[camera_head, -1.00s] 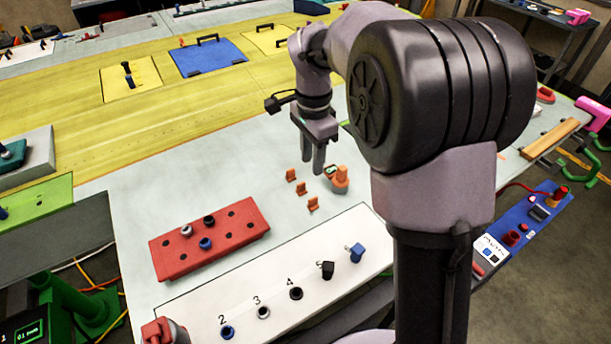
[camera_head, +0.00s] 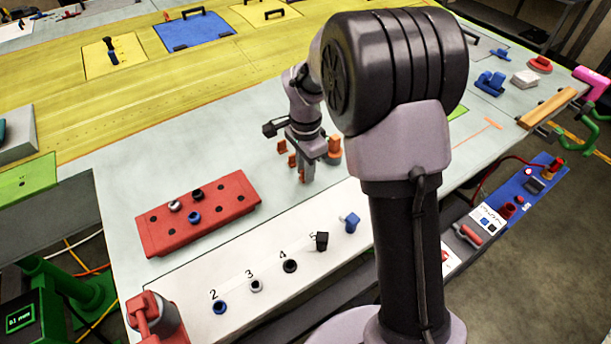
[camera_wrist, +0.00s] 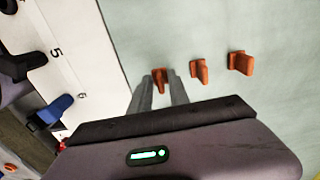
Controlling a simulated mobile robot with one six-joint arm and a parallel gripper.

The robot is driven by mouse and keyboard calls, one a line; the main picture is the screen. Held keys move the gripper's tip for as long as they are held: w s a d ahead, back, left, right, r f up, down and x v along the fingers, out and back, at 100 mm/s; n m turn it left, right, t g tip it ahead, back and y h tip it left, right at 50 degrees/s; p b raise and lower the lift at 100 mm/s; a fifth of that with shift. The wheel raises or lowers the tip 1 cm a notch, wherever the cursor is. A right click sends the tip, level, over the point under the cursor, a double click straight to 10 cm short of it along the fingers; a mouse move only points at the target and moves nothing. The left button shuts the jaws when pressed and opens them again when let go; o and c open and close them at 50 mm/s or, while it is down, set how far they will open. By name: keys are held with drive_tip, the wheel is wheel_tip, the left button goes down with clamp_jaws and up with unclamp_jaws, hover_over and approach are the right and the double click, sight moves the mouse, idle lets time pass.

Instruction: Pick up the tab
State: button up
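Three small orange tabs stand on the pale table top. In the wrist view the nearest tab (camera_wrist: 159,77) lies between the tips of my gripper (camera_wrist: 163,88). The middle tab (camera_wrist: 199,71) and the far tab (camera_wrist: 240,63) stand in a row to its right. In the head view my gripper (camera_head: 304,172) is low over the nearest tab, which its fingers partly hide. Another tab (camera_head: 282,147) stands behind it. The fingers are apart, one on each side of the nearest tab; I cannot tell whether they touch it.
An orange cylinder-like part (camera_head: 334,147) stands close to the right of my gripper. A red block (camera_head: 230,197) with holes and pegs lies to the left. A white numbered strip (camera_head: 190,287) with several small parts runs along the front. Open table lies behind the tabs.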

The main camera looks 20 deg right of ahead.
clamp_jaws()
